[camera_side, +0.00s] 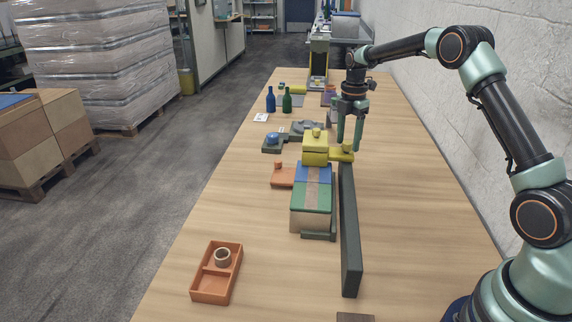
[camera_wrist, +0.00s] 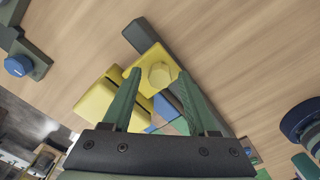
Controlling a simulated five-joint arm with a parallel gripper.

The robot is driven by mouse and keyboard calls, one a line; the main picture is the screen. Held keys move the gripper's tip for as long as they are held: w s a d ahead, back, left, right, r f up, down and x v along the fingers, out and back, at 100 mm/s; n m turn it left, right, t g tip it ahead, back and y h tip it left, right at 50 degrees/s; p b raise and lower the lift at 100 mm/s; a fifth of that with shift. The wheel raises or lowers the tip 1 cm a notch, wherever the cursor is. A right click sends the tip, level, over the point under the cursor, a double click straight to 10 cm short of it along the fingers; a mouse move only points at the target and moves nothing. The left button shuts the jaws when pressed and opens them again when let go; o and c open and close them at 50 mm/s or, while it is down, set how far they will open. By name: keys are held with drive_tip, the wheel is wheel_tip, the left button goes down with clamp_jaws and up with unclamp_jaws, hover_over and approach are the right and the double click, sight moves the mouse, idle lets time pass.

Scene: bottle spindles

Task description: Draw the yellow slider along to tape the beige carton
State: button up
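The yellow slider (camera_side: 315,158) straddles the far end of the beige carton (camera_side: 308,221) and reaches right to a dark rail (camera_side: 349,225). A round knob tops its right arm (camera_side: 347,149); in the wrist view the knob (camera_wrist: 160,75) lies between my fingertips. The carton stands beside the rail, its top blue and green with a brown tape strip (camera_side: 312,187) along the middle. My gripper (camera_side: 350,145) is open, pointing down at the knob; it also shows in the wrist view (camera_wrist: 160,74). Gaps show on both sides of the knob. I cannot tell whether the tips are level with it.
An orange tray (camera_side: 205,285) with a tape ring (camera_side: 222,257) lies at the front left. An orange block (camera_side: 281,176) sits left of the carton. A blue bottle (camera_side: 270,101) and a green bottle (camera_side: 287,101) stand farther back. Table right of the rail is clear.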

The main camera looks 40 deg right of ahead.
idle(0.3)
wheel_tip(320, 180, up, 12)
idle(0.5)
drive_tip(key=s+a+r+m+t, duration=0.3)
drive_tip(key=s+a+r+m, duration=0.4)
drive_tip(key=s+a+m, duration=0.3)
drive_tip(key=s+a+f+m+t, duration=0.1)
drive_tip(key=s+a+f+m, duration=0.2)
drive_tip(key=s, duration=0.3)
drive_tip(key=s+a+f+m+t, duration=0.1)
drive_tip(key=s+a+f+m, duration=0.2)
drive_tip(key=s+a+m, duration=0.1)
drive_tip(key=shift+s+f+m+t, duration=0.15)
drive_tip(key=shift+s+m+t, duration=0.25)
drive_tip(key=shift+s, duration=0.85)
